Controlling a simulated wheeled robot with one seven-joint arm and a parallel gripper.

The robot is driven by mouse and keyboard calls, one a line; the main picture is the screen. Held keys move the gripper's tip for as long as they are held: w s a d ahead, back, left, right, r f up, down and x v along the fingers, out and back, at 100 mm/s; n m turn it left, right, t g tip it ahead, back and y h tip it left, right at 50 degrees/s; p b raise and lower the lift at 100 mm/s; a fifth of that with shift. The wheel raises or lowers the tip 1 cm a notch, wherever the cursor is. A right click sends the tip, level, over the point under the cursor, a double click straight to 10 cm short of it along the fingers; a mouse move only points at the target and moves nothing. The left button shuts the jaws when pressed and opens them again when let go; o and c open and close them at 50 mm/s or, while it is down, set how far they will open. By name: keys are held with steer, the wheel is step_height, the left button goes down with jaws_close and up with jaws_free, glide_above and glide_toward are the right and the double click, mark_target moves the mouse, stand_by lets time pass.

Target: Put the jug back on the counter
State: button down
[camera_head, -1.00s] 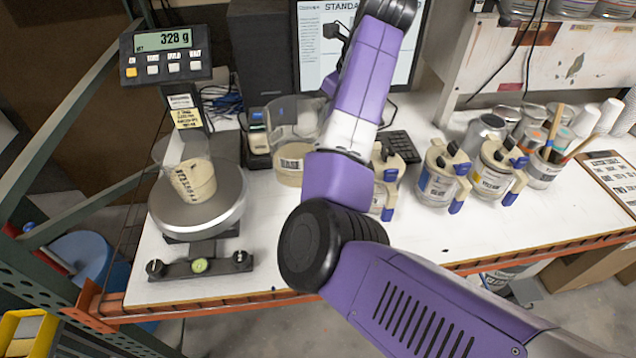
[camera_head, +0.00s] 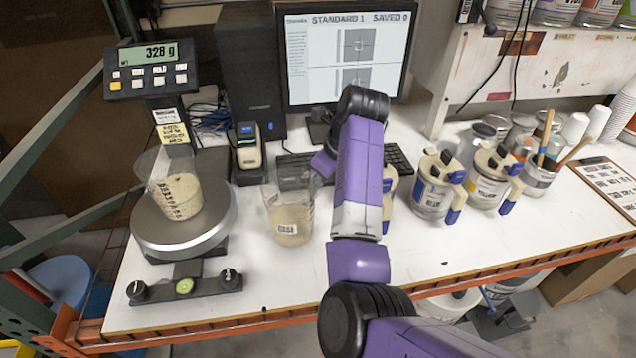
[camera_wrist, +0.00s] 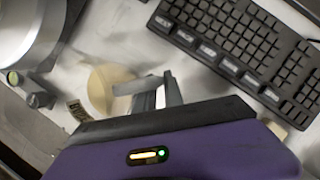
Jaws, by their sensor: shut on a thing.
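The jug (camera_head: 290,222) is clear with a beige fill low inside and a small label. It stands upright over the white counter (camera_head: 285,290), right of the scale; I cannot tell whether its base touches. In the wrist view the jug's beige contents (camera_wrist: 101,92) show left of my gripper (camera_wrist: 155,94). My gripper is shut on the jug at its right side, likely its handle. In the head view my arm hides the fingers.
A scale (camera_head: 185,238) reading 328 g bears a clear cup (camera_head: 176,190) of beige material. A keyboard (camera_head: 398,160), a monitor (camera_head: 345,60) and a small handheld device (camera_head: 248,150) stand behind. Lidded cans (camera_head: 432,190) stand right of my arm. The counter's front is mostly clear.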

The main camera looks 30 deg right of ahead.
steer(key=shift+f, duration=0.5)
steer(key=c, duration=1.5)
jaws_free()
steer(key=shift+o, duration=0.2)
steer(key=shift+s+d+r, duration=0.1)
steer(key=shift+r, duration=0.45)
steer(key=p+v, duration=0.5)
steer(key=v, duration=0.6)
steer(key=shift+s, duration=0.1)
